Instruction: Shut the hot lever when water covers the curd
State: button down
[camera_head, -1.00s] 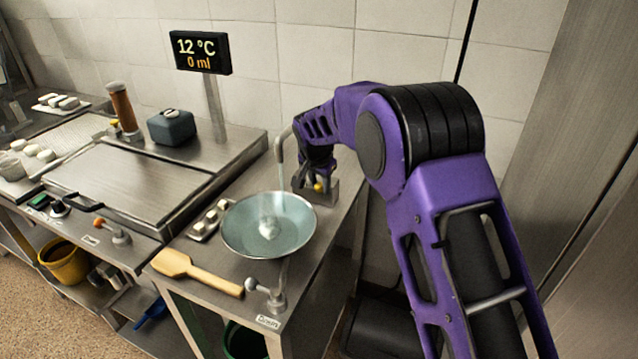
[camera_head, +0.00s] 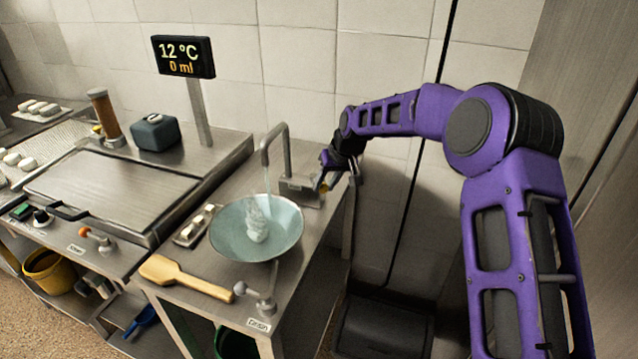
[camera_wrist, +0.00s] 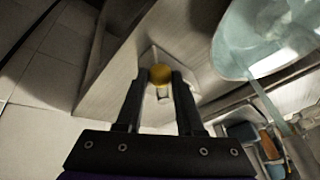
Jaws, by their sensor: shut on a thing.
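A pale blue-grey bowl (camera_head: 222,232) stands on the steel counter under a bent spout (camera_head: 266,150). A thin stream of water (camera_head: 267,182) falls from the spout into it. A white mass (camera_head: 257,218) shows in the bowl; I cannot tell curd from foam, nor whether water covers it. No hot or cold marking is readable.
A display (camera_head: 183,57) reads 12 °C and 0 ml. A wooden paddle (camera_head: 186,278) and a drain lever (camera_head: 262,295) are at the counter's front. A small tray of white pieces (camera_head: 194,225) lies left of the bowl. A wall stands close behind the tap.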

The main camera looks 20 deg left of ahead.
jog(key=shift+w+d+n+g+y, duration=0.2)
jog(key=shift+w+n+g, duration=0.4)
jog(key=shift+n, duration=0.7)
jog(key=shift+w+d+n+g+y, duration=0.1)
jog(key=shift+w+d+n+g, duration=0.45)
jog(key=shift+n, duration=0.75)
jog(key=shift+w+d+n+g+y, duration=0.1)
jog(key=shift+w+n+g, duration=0.35)
jog(key=shift+w+n, duration=0.6)
jog(key=shift+s+n, duration=0.2)
jog(key=shift+n, duration=0.25)
jog(key=c, duration=0.5)
grip_release()
jog(key=shift+c, duration=0.2)
jog(key=v, duration=1.2)
jog(key=shift+w+a, duration=0.1)
jog(key=shift+a, duration=0.05)
